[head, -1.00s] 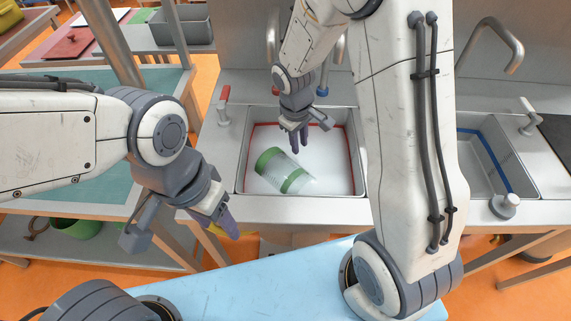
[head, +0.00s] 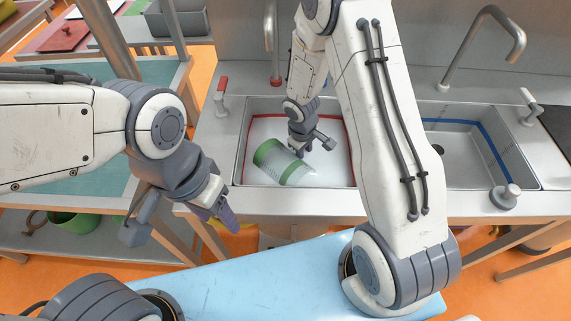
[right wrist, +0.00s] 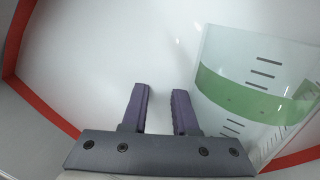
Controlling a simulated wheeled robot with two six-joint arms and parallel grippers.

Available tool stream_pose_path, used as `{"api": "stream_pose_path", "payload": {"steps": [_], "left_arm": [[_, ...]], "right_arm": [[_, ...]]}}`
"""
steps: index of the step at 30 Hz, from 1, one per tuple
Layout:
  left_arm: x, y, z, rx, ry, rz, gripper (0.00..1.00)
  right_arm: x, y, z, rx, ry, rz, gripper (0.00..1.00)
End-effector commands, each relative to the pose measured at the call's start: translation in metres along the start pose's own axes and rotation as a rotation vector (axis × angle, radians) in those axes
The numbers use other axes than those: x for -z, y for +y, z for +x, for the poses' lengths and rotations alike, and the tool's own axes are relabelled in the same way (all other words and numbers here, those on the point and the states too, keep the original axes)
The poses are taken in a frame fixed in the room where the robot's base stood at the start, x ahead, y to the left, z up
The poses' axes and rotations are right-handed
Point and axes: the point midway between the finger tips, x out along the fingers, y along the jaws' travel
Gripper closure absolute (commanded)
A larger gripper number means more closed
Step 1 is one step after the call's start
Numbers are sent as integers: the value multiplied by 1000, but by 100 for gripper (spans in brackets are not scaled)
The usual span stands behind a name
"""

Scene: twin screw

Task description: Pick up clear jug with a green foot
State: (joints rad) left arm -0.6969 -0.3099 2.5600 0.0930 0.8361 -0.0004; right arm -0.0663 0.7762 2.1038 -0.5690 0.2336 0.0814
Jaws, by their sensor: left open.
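The clear jug (head: 296,164) lies on its side in the left sink basin, its green foot (head: 266,152) toward the upper left and a green band around its body. In the right wrist view the jug (right wrist: 252,70) lies right of the fingers, partly out of frame, with black marks along its wall. My right gripper (head: 302,152) is low over the basin by the jug's far side. Its purple fingers (right wrist: 160,100) are apart with nothing between them. My left gripper (head: 227,218) is open and empty in front of the sink's left corner.
The left basin has a red rim line (head: 349,150); the right basin (head: 462,160) has a blue one and looks empty. Taps (head: 272,45) and (head: 505,35) stand behind. A shelf with a green pot (head: 75,222) is at left. White basin floor is free around the jug.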

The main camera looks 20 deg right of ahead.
Motion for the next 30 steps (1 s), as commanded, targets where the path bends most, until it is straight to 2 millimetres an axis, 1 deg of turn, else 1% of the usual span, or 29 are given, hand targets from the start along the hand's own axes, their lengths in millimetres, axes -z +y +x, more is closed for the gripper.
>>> {"api": "stream_pose_path", "payload": {"steps": [5,6,7,8,17,20,23,30], "left_arm": [[0,0,0,0,0,0,43],[0,0,0,0,0,0,43],[0,0,0,0,0,0,43],[0,0,0,0,0,0,43],[0,0,0,0,0,0,43],[0,0,-2,0,0,0,43],[0,1,-8,0,0,0,43],[1,1,-16,0,0,0,43]], "right_arm": [[0,0,0,0,1,1,73],[0,0,0,0,1,1,81],[0,0,0,0,1,1,92],[0,0,0,0,1,1,100],[0,0,-1,0,1,1,100],[1,1,-6,-2,3,2,100],[1,4,-20,-3,4,3,100],[1,11,-68,-4,6,3,100]]}}
